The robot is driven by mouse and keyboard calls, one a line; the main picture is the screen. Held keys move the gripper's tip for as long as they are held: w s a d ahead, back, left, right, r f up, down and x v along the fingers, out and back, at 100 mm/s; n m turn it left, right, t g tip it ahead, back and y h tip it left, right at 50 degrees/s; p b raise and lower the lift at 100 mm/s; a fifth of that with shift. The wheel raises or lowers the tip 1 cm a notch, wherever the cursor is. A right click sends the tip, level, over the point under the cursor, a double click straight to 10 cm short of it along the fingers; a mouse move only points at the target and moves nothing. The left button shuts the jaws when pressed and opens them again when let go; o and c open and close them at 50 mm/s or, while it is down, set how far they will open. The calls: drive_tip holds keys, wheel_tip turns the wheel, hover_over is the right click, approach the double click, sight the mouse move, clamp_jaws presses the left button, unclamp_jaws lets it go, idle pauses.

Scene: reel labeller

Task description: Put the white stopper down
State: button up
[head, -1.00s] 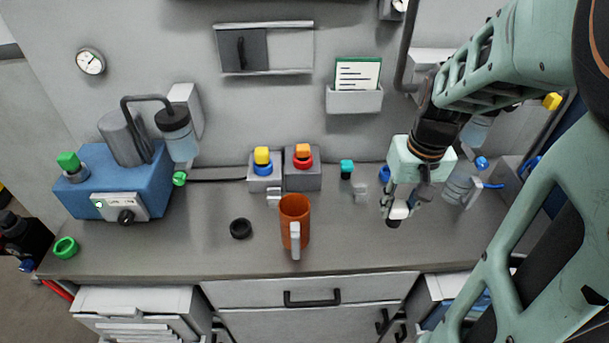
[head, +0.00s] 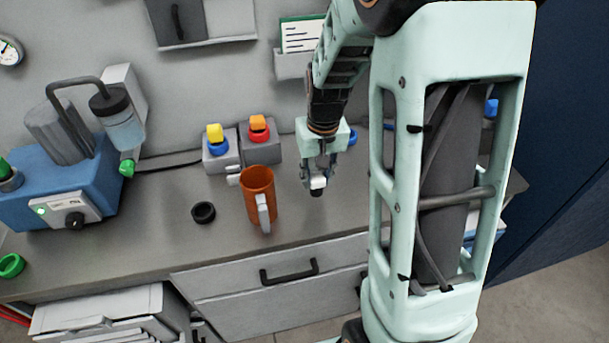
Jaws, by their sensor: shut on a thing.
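The white stopper (head: 318,182) is between the fingertips of my gripper (head: 317,178), which is shut on it. A dark lower end shows under the white part. My gripper points down over the grey worktop (head: 340,205), to the right of the orange mug. I cannot tell whether the stopper's lower end touches the worktop or hangs just above it.
The orange mug (head: 258,192) stands left of my gripper, with a black ring (head: 203,212) further left. Two grey button boxes (head: 259,143) stand behind the mug. A blue machine (head: 65,185) is at left. Bare worktop lies around the gripper, with drawers (head: 285,275) below the front edge.

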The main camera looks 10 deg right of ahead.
sight(313, 175)
drive_tip(key=shift+w+a+f, duration=0.2)
drive_tip(key=shift+w+f, duration=0.15)
drive_tip(key=shift+f, duration=0.15)
drive_tip(key=shift+w+a+f, duration=0.15)
drive_tip(key=shift+w+f, duration=0.15)
drive_tip(key=shift+f, duration=0.15)
drive_tip(key=f+b, duration=0.2)
drive_tip(key=f, duration=0.1)
drive_tip(key=shift+w+a+b, duration=0.15)
drive_tip(key=shift+w+b, duration=0.15)
drive_tip(key=shift+b, duration=0.1)
drive_tip(key=shift+f, duration=0.3)
drive_tip(key=shift+f+b, duration=0.25)
drive_tip(key=shift+b, duration=0.1)
drive_tip(key=o, duration=1.1)
drive_tip(key=shift+r, duration=0.1)
drive_tip(key=shift+o, duration=0.2)
drive_tip(key=shift+r, duration=0.15)
drive_tip(key=r, duration=0.4)
drive_tip(key=s+r, duration=0.1)
drive_tip(key=r, duration=0.3)
drive_tip(key=r+p, duration=0.1)
drive_tip(key=r, duration=0.3)
drive_tip(key=shift+s, duration=0.25)
